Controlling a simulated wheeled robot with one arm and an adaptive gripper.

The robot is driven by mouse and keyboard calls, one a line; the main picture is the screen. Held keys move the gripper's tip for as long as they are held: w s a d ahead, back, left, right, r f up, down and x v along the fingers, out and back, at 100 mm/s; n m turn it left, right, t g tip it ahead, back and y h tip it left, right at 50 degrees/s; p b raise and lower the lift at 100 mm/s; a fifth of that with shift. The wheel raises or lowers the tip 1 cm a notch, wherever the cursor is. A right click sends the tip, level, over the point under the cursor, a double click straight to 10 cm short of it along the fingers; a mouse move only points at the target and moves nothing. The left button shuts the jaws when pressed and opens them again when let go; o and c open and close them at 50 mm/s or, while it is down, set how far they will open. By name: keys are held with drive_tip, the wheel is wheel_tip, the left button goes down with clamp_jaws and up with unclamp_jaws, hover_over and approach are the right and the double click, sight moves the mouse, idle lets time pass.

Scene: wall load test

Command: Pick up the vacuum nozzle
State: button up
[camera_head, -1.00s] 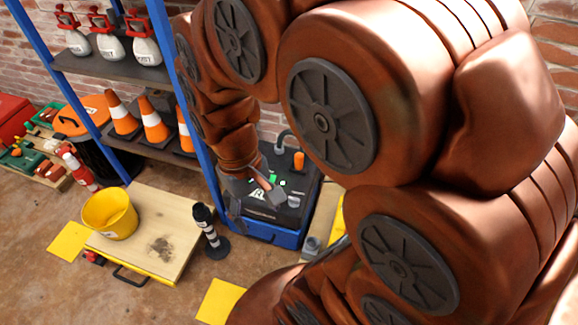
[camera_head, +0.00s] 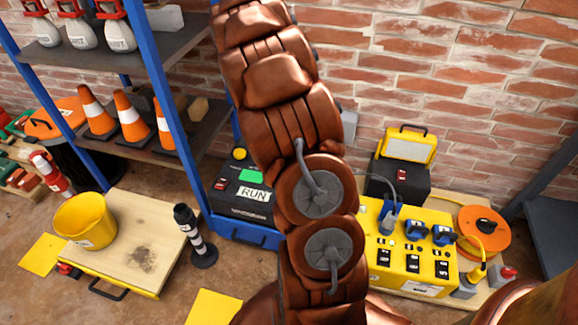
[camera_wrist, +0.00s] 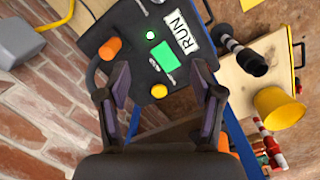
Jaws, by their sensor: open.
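A black machine with a RUN label (camera_head: 243,192) on a blue base stands against the brick wall, partly behind my arm. It also shows in the wrist view (camera_wrist: 160,35), with a dark hose at its left side. A black-and-white banded upright piece (camera_head: 194,235) with a round black foot stands on the floor beside the low wooden platform; it shows in the wrist view (camera_wrist: 243,57). My gripper (camera_wrist: 160,70) is open and empty, with the machine's top between and beyond its fingers. In the head view my gripper is not visible.
A yellow bucket (camera_head: 84,221) sits on the wooden platform (camera_head: 135,248). A blue-framed shelf (camera_head: 181,120) with cones stands at left. A yellow box with blue plugs (camera_head: 415,250) and an orange reel (camera_head: 484,233) are at right. Brick wall lies behind.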

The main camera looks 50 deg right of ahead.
drive_tip(key=shift+n+t, duration=0.5)
drive_tip(key=shift+t, duration=0.1)
drive_tip(key=w+d+f+b, duration=0.1)
drive_tip(key=d+f, duration=0.3)
drive_tip(key=f, duration=0.1)
drive_tip(key=w+d+f+b, duration=0.1)
drive_tip(key=d+f+b, duration=0.1)
drive_tip(key=d+f, duration=0.2)
drive_tip(key=w+d+f+b, duration=0.1)
drive_tip(key=d+f, duration=0.4)
drive_tip(key=f, duration=0.1)
drive_tip(key=shift+w, duration=0.3)
drive_tip(key=shift+s+d+f+b, duration=0.15)
drive_tip(key=shift+f+b, duration=0.7)
drive_tip(key=shift+f, duration=1.05)
drive_tip(key=shift+s+d+f+b, duration=0.1)
drive_tip(key=shift+f+b, duration=0.75)
drive_tip(key=shift+f, duration=1)
clamp_jaws()
